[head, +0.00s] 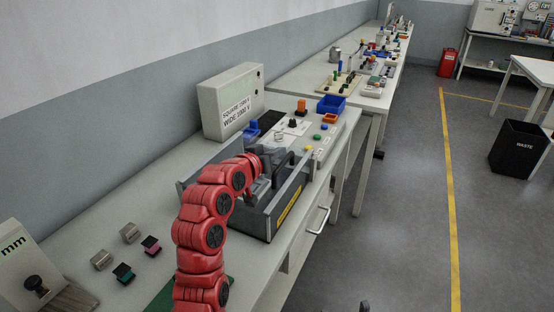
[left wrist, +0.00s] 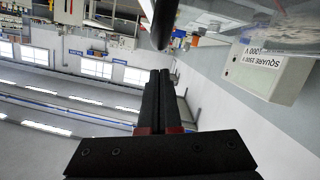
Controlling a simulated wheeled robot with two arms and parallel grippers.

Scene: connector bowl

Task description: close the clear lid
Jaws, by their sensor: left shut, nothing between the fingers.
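My left gripper (head: 268,160) is at the grey box-like fixture (head: 268,224) with a yellow label on its front, on the near bench. Its dark fingers meet with nothing between them in the left wrist view (left wrist: 160,78). The clear lid is hard to make out in the head view, where my red arm and gripper cover part of the fixture. In the left wrist view a see-through pane (left wrist: 272,32) at the upper right looks like the lid; its angle is unclear. A dark rounded bar (left wrist: 163,22) shows just beyond the fingertips. My right gripper does not show clearly.
A beige instrument box (head: 231,103) stands behind the fixture against the wall. A blue bin (head: 331,104) and a panel with coloured buttons (head: 310,145) lie beyond it. Small metal and coloured blocks (head: 130,233) sit at the near left.

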